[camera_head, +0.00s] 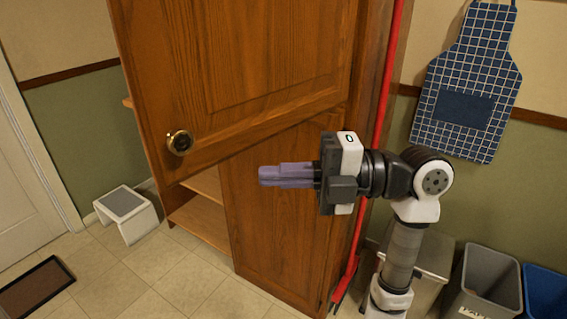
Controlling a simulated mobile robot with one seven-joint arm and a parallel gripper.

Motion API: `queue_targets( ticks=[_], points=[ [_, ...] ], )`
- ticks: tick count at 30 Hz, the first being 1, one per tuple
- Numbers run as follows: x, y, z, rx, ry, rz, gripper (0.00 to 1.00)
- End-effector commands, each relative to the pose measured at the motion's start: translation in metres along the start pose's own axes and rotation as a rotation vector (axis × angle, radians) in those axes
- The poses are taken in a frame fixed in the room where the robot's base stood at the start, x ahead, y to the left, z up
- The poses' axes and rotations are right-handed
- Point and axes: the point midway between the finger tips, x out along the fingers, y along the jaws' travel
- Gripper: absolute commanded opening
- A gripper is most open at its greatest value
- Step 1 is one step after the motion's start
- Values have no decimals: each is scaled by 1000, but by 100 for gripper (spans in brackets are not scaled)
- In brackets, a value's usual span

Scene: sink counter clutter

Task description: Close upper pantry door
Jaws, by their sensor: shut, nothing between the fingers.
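The upper pantry door (240,55) is brown wood and stands open, swung out from the pantry. Its round brass knob (180,142) is near the door's lower left corner. The pantry's lower part shows below it, with wooden shelves (203,222) visible through the opening and a lower wooden panel (275,215). My gripper (262,176) is shut and empty, with purple fingers pointing left. In the picture it lies just below the door's bottom edge and right of the knob. I cannot tell whether it touches the door or the lower panel.
A red pole (388,85) stands along the pantry's right side. Grey and blue bins (490,283) and (545,292) are at the lower right. A checked apron (466,85) hangs on the wall. A white step stool (127,213) and a mat (35,287) lie left; tiled floor between is clear.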

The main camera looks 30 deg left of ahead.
Motion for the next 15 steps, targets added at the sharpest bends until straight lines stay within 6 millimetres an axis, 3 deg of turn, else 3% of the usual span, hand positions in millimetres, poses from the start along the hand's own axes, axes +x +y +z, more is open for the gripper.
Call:
queue_targets(
  ticks=[8,15],
  points=[
    [61,4,-1,0,4,1,0],
    [84,3,22,1,2,2,0]
  ],
)
